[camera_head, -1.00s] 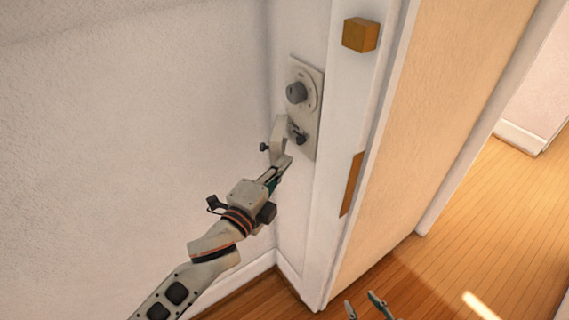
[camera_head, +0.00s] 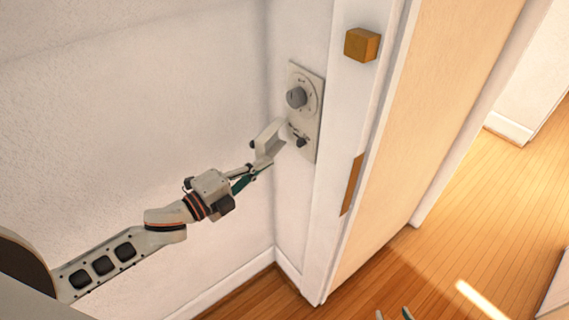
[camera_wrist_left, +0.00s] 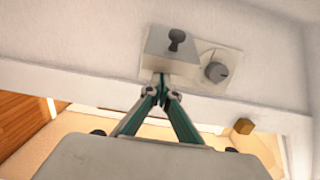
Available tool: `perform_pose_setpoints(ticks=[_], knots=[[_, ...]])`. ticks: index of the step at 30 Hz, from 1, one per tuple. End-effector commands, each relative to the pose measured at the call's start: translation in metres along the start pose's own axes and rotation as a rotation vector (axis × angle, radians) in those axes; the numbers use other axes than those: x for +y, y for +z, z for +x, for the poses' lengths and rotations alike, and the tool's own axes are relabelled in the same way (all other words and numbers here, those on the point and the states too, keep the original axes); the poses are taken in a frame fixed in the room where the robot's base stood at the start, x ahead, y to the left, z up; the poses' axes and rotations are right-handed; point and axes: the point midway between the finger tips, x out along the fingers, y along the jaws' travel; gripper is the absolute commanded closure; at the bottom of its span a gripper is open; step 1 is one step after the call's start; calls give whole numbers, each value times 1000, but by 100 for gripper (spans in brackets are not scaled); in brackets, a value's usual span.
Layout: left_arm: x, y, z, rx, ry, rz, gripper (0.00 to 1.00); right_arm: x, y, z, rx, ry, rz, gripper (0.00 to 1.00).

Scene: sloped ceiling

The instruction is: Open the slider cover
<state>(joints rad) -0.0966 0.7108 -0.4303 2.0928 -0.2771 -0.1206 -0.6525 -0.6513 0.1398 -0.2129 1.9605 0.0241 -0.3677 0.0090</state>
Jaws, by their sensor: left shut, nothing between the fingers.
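The slider cover (camera_head: 268,138) is a pale, box-like piece with a small dark knob, at the left edge of the white wall panel (camera_head: 313,122). It sticks out to the left, and a small dark switch (camera_head: 302,141) on the lower panel is uncovered. In the left wrist view the cover (camera_wrist_left: 160,50) shows its knob at the top. My left gripper (camera_head: 263,166) is shut with nothing between its fingers. Its tips are at the cover's lower edge; contact is hard to tell. My right gripper (camera_head: 394,314) is partly visible at the bottom edge, fingertips apart.
A grey dial (camera_head: 296,97) sits on the panel's upper part. An orange-brown block (camera_head: 361,45) and a brown strip (camera_head: 351,184) are on the white frame to the right. Wooden floor (camera_head: 480,220) lies open beyond the doorway.

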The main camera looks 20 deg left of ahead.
Motion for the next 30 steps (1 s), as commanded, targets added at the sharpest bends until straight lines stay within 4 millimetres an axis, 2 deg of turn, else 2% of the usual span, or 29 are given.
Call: perform_pose_setpoints(ticks=[10,30], knots=[[0,14,-11,-18,1,0,100,1,-3,-1,1,1,-1,60],[0,16,-11,-19,0,0,100,2,-7,-1,7,2,0,60]])
